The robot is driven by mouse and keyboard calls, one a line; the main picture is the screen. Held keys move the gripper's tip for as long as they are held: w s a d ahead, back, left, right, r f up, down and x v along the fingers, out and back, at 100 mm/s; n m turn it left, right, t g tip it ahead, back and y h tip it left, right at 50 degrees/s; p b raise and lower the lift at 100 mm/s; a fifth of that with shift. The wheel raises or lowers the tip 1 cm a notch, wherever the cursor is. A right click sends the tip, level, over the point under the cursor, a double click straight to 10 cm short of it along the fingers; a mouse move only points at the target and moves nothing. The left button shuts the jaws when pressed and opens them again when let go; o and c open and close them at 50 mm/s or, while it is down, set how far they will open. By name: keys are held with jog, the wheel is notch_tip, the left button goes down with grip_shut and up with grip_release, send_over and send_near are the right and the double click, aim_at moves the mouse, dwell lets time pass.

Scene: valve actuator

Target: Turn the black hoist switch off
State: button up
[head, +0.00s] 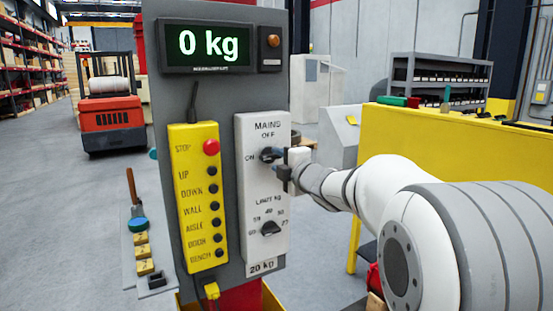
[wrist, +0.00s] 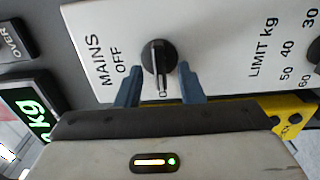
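The black hoist switch (wrist: 158,57) is a round knob with a raised bar, under the MAINS label on a white panel. In the wrist view its bar points down the picture, away from the OFF label at its left. The switch (head: 267,155) also shows in the head view, with ON at its left and OFF above. My gripper (wrist: 161,74) is open, its two blue fingers on either side of the knob with small gaps visible. In the head view my gripper (head: 279,164) is at the panel from the right and partly hides the knob.
Below the switch is a black LIMIT kg dial (head: 269,228). A yellow pendant (head: 197,198) with a red stop button (head: 211,147) hangs at its left. The display (head: 207,46) reads 0 kg. A yellow bench (head: 440,140) stands behind my arm.

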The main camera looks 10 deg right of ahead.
jog(key=shift+x, duration=0.85)
jog(key=shift+c, duration=0.4)
grip_shut()
